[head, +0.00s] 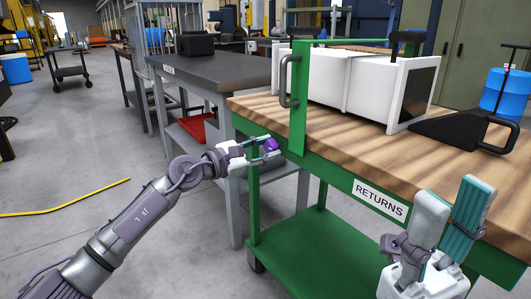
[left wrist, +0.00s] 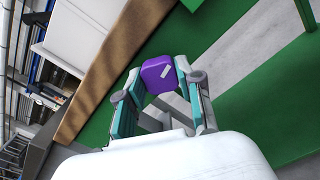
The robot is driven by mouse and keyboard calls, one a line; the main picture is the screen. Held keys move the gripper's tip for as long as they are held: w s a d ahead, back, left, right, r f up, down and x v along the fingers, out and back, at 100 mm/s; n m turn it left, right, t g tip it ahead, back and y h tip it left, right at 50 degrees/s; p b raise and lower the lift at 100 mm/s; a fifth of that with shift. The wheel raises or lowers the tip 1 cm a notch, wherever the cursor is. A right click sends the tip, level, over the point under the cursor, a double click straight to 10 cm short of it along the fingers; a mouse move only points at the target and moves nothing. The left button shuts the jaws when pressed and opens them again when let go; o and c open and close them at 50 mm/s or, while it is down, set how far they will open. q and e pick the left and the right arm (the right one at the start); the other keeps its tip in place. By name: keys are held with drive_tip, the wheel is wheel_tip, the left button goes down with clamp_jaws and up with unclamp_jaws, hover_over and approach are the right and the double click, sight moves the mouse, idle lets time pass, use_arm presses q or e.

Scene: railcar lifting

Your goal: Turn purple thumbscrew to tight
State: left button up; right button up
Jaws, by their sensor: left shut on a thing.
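The purple thumbscrew (head: 271,145) is at the left end of the green cart's edge, below the tabletop. In the left wrist view the purple thumbscrew (left wrist: 159,75) is a rounded block with a small pale mark on its face. My left gripper (head: 265,151) is shut on it, with one teal finger on each side; it also shows in the left wrist view (left wrist: 158,92). The far side of the thumbscrew is hidden. My right gripper (head: 455,215) is open and empty in front of the cart's right part, its teal-lined fingers pointing up.
The green cart (head: 345,166) has a wooden top and a RETURNS label (head: 380,199). On it stand a white box (head: 375,84) and a black wedge-shaped part (head: 450,130). A green upright (head: 298,105) with a black handle (head: 288,82) rises nearby. A grey table (head: 215,70) stands behind.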

use_arm(q)
drive_tip(key=shift+f, duration=0.15)
drive_tip(key=o, duration=1.2)
drive_tip(key=shift+c, duration=0.2)
drive_tip(key=shift+s+a, duration=0.1)
drive_tip(key=shift+a, duration=0.1)
drive_tip(key=v, duration=1.1)
drive_tip(key=shift+s+a, duration=0.2)
drive_tip(key=shift+a, duration=0.05)
